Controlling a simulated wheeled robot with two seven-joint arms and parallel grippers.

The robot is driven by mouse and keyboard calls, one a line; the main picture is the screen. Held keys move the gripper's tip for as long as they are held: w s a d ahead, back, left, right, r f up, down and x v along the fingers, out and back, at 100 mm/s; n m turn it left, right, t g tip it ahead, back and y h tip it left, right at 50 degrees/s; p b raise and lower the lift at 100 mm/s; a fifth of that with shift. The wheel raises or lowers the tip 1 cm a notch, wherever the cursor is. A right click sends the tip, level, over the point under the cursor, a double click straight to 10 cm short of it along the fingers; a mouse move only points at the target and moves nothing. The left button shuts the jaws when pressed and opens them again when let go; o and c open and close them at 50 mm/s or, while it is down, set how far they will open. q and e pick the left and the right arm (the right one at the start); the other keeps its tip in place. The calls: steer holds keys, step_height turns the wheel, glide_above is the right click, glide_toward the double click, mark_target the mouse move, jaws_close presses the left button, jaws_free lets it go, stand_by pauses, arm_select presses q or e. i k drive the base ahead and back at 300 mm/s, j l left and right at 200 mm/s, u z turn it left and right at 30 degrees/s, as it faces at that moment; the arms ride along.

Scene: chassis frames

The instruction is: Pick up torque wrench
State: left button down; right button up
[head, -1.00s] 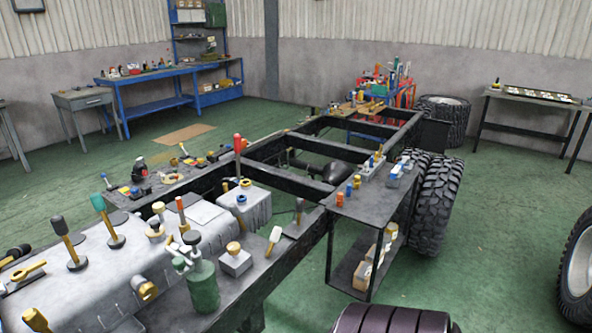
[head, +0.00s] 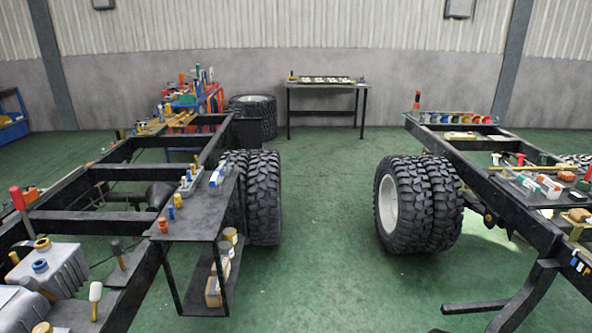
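I cannot pick out a torque wrench for certain in the head view; the tools on the chassis frames and tables are too small to tell. The left chassis frame (head: 90,215) carries several tools and parts, among them a red-handled tool (head: 18,198) standing upright at the left edge. The right chassis frame (head: 520,215) also carries small items, including a long thin red-and-yellow bar (head: 518,168) lying across it. Neither of my grippers is in view.
Open green floor (head: 320,220) lies between the frames. Double wheels stand at the left frame (head: 265,200) and right frame (head: 405,205). A side shelf (head: 200,222) juts from the left frame. A dark table (head: 328,87) with a tray stands at the back wall.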

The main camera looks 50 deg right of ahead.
mark_target(223, 164)
steer(key=z, duration=1.1)
steer(key=i+l, duration=0.15)
steer(key=i, duration=0.25)
steer(key=i+l, duration=0.15)
steer(key=i, duration=0.2)
steer(key=l+z, duration=0.05)
